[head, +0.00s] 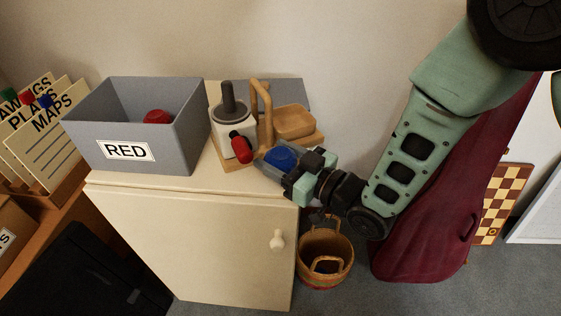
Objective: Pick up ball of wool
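A blue rounded thing (281,157), perhaps a ball of wool, is at the right front of the cream cabinet top, right at my gripper's fingers. My gripper (273,160) reaches in from the right and points left. Its fingers overlap the blue thing, and I cannot tell whether they are closed on it. A red rounded thing (157,117) lies inside the grey bin labelled RED (84,145); it may also be wool, but its surface is too small to read.
On the cabinet (200,240) stand a white pot with a dark grey handle (229,120), a red and black item (240,148) and a wooden tray (294,122). A wicker basket (324,262) and a dark red case (430,240) are on the floor at right.

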